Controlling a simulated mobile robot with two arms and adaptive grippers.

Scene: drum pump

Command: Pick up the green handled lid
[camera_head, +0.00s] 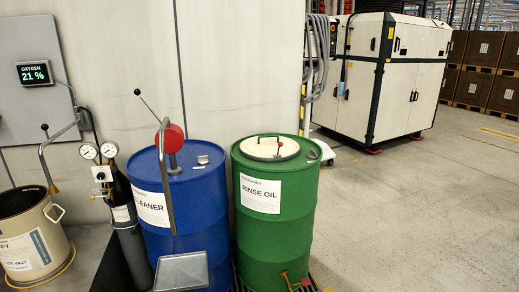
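The lid (262,151) is a round cream disc with a thin green bar handle (268,136) across it and a small red part near its middle. It lies on top of the green drum (273,222) labelled "RINSE OIL", set inside the drum's rim. Neither of my grippers shows in the head view. Nothing is seen touching the lid.
Left of the green drum stands a blue drum (208,207) with a red hand pump (172,138) and its lever on top. A black gas cylinder (127,225) with gauges and a beige bucket (28,242) stand farther left. A grey-white machine (380,80) is behind. The right floor is clear.

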